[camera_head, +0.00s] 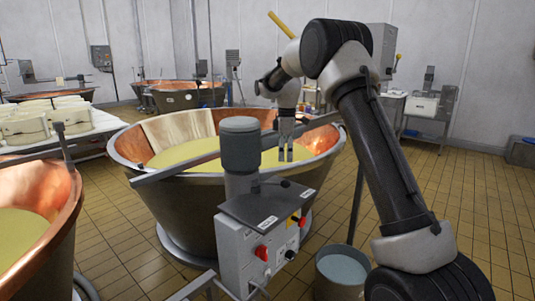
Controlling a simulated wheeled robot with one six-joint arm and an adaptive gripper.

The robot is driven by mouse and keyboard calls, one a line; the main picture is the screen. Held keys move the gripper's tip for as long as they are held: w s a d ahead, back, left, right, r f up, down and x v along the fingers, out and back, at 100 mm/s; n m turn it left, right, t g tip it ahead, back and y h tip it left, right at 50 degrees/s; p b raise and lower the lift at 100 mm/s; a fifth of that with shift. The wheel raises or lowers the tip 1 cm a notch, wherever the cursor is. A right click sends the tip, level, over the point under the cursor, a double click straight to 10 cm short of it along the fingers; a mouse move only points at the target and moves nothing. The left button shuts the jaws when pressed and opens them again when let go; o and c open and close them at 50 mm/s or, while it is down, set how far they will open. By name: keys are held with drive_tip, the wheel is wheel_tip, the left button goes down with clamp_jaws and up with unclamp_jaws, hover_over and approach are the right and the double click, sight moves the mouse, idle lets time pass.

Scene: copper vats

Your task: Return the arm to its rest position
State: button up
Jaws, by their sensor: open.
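My arm comes in from the lower right of the head view and bends over at its elbow. My gripper (285,153) hangs from its end, pointing down, with two fingers apart and nothing seen between them. In the picture it lies over the right part of the copper vat (190,215), which holds pale yellow liquid (200,150). I cannot tell how high the fingertips are above the liquid.
A grey control box (262,248) with a motor (240,145) stands before the vat, with a beam across it. A bucket (341,275) is beside my arm. Another vat (40,215) is at left. A table with white moulds (25,128) stands behind. Tiled floor is open at right.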

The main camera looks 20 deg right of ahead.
drive_tip(key=s+f+m+g, duration=0.1)
drive_tip(key=s+f+m, duration=0.2)
drive_tip(key=s+m, duration=0.35)
drive_tip(key=s+d+r+m+t, duration=0.1)
drive_tip(key=s+r, duration=0.3)
drive_tip(key=s, duration=0.9)
drive_tip(key=s+d+r+m+t, duration=0.1)
drive_tip(key=s+r+m, duration=0.3)
drive_tip(key=s, duration=0.8)
drive_tip(key=s+d+r+m+t, duration=0.2)
drive_tip(key=s+r+t, duration=0.1)
drive_tip(key=s, duration=1)
drive_tip(key=shift+s+r, duration=0.3)
drive_tip(key=shift+r, duration=0.25)
drive_tip(key=shift+m, duration=0.25)
